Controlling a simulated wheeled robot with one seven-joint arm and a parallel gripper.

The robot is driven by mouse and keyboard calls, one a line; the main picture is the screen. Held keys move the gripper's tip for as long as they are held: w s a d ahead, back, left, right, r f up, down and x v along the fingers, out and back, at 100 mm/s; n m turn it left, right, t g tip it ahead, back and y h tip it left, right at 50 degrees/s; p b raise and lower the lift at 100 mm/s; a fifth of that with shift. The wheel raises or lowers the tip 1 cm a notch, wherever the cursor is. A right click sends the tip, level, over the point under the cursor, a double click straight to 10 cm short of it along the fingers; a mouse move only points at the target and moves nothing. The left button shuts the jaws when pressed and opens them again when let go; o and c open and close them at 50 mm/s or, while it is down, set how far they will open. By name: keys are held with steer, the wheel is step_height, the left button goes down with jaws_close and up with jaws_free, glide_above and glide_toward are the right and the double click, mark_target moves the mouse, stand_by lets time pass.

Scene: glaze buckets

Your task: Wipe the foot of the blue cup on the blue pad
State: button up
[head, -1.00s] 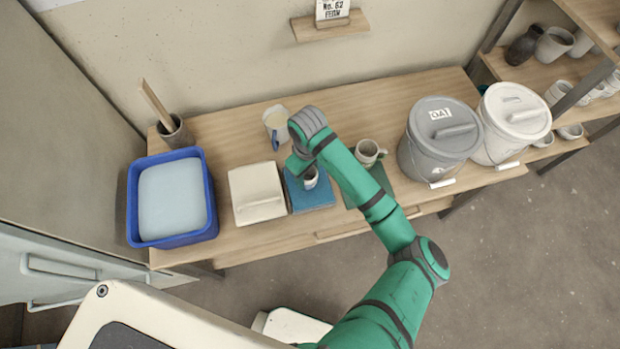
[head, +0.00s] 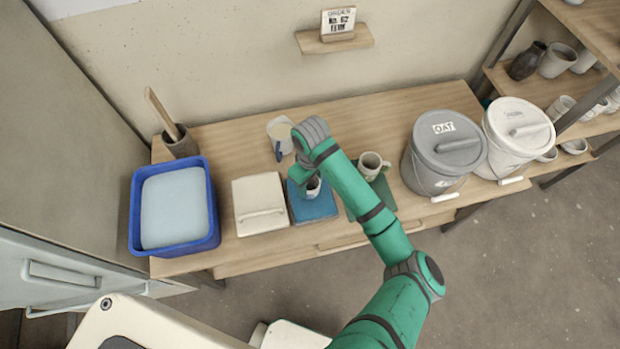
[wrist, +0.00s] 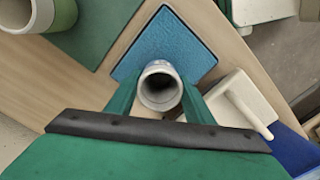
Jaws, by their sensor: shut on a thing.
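The cup (head: 313,189) is small and pale grey, with a bluish tint at its rim. It stands upright at the blue pad (head: 318,210) in the head view. In the wrist view the cup (wrist: 160,68) shows from above, its open mouth toward the camera, with the blue pad (wrist: 190,45) behind it. My gripper (wrist: 160,100) is shut on the cup, one green finger on each side. In the head view my gripper (head: 303,180) partly covers the cup and pad. The cup's foot is hidden, so I cannot tell whether it touches the pad.
A cream lidded box (head: 258,215) and a blue tub (head: 215,225) stand left of the pad. A mug (head: 371,163) on a green pad (head: 382,192) is to the right, with a grey bucket (head: 425,170) beyond. A pitcher (head: 280,130) stands behind.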

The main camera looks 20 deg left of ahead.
steer(key=shift+s+d, duration=0.65)
steer(key=shift+s, duration=0.25)
steer(key=shift+s+d, duration=0.65)
steer(key=shift+s, duration=0.2)
steer(key=shift+w+a, duration=1.4)
steer(key=shift+w, duration=0.35)
steer(key=shift+w+a, duration=0.6)
steer(key=shift+w, duration=0.4)
step_height(320, 180, up, 7)
